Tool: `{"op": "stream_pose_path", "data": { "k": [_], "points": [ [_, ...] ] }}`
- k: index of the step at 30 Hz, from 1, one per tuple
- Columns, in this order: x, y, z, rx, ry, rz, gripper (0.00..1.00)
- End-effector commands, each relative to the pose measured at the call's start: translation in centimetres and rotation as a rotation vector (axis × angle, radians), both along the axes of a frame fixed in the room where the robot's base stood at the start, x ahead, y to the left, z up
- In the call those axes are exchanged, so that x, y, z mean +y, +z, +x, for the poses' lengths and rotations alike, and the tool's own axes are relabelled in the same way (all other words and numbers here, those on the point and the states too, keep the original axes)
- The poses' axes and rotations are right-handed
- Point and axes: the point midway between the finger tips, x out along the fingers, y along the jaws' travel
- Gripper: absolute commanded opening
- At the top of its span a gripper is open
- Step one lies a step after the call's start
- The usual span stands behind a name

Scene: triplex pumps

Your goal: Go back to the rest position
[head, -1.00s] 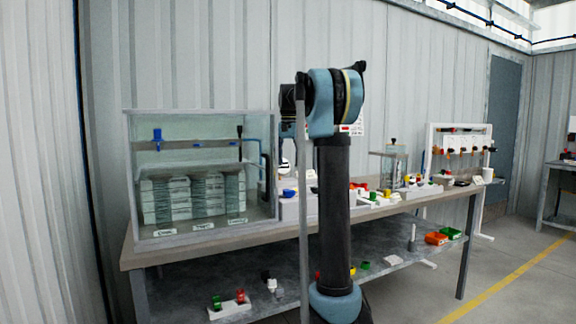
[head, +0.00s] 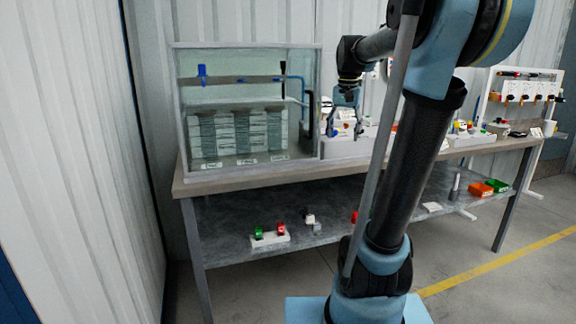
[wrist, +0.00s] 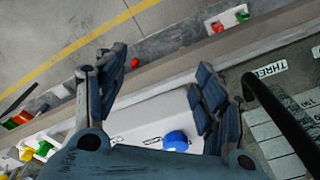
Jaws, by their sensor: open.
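My gripper (wrist: 160,90) is open in the wrist view, with its two blue-grey fingers apart and nothing between them. Below and beyond the fingers in that view are a white tray (wrist: 150,105) and a blue knob (wrist: 176,141). In the head view my gripper (head: 344,122) hangs over the workbench, just right of the glass tank (head: 250,165). My arm crosses the right half of the head view and hides part of the bench.
The workbench (head: 240,182) has a lower shelf with a green and red fixture (head: 270,238) on it. Orange and green bins (head: 482,189) stand at the shelf's right end. A white rack (head: 520,95) stands behind the bench. A black tube (wrist: 275,110) runs close beside my gripper.

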Motion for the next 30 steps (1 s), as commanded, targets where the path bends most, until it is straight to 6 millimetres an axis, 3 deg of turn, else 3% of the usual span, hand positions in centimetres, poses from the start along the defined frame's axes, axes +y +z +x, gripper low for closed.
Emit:
{"op": "stream_pose_path", "data": {
  "k": [3,11,18,24,30],
  "points": [
    [0.1,-2.5,-3.7,-0.013,0.048,-0.006,0.64],
    [0.2,-8.6,-10.9,-0.044,0.155,-0.019,0.64],
    [0.2,-15.2,-17.0,-0.071,0.253,-0.035,0.64],
    [0.1,-20.9,-21.3,-0.092,0.327,-0.049,0.64],
    [0.0,-24.7,-23.8,-0.104,0.371,-0.059,0.64]
  ]
}}
